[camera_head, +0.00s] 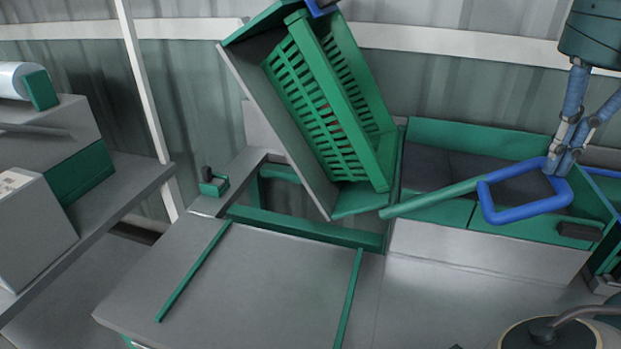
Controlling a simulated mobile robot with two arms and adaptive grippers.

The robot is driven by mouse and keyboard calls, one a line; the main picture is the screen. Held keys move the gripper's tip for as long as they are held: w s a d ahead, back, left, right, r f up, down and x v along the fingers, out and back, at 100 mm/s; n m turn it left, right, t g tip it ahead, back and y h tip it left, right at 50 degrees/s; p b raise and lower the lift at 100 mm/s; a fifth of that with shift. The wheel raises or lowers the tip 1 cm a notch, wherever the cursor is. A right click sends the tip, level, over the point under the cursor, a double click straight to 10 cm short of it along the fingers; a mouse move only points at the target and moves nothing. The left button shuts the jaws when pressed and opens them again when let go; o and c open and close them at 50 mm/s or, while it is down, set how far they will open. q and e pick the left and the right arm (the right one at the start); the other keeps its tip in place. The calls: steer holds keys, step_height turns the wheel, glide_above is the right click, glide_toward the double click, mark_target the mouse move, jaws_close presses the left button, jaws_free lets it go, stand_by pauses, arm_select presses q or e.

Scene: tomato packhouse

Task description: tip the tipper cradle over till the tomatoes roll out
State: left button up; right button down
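The tipper cradle (272,125), a grey and green frame, is tilted steeply with a green slatted crate (322,100) in it. A blue clip (322,6) shows at the crate's upper end. Small reddish spots show through the slots; the tomatoes are otherwise hidden. A green lever (440,198) runs right from the cradle's low end to a blue loop handle (525,206). My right gripper (560,168) comes down from the upper right, its fingers closed around the loop's top right corner. My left gripper is not in view.
A green-walled trough with a dark bed (425,172) lies right of the cradle. A grey table (265,290) with two green rails is in front, bare. A grey bench with machines (45,180) stands left. A round lidded object (550,335) is at lower right.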

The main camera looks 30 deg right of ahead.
steer(key=shift+s+d+f, duration=0.2)
steer(key=shift+s+d, duration=0.2)
steer(key=shift+d, duration=0.15)
steer(key=shift+f, duration=0.15)
steer(key=shift+s+d+f+b, duration=0.1)
steer(key=shift+s+f+b, duration=0.05)
steer(key=shift+f+b, duration=0.6)
steer(key=shift+s+d+f+b, duration=0.1)
steer(key=shift+s+f+b, duration=0.05)
steer(key=shift+f+b, duration=0.55)
steer(key=shift+r, duration=0.1)
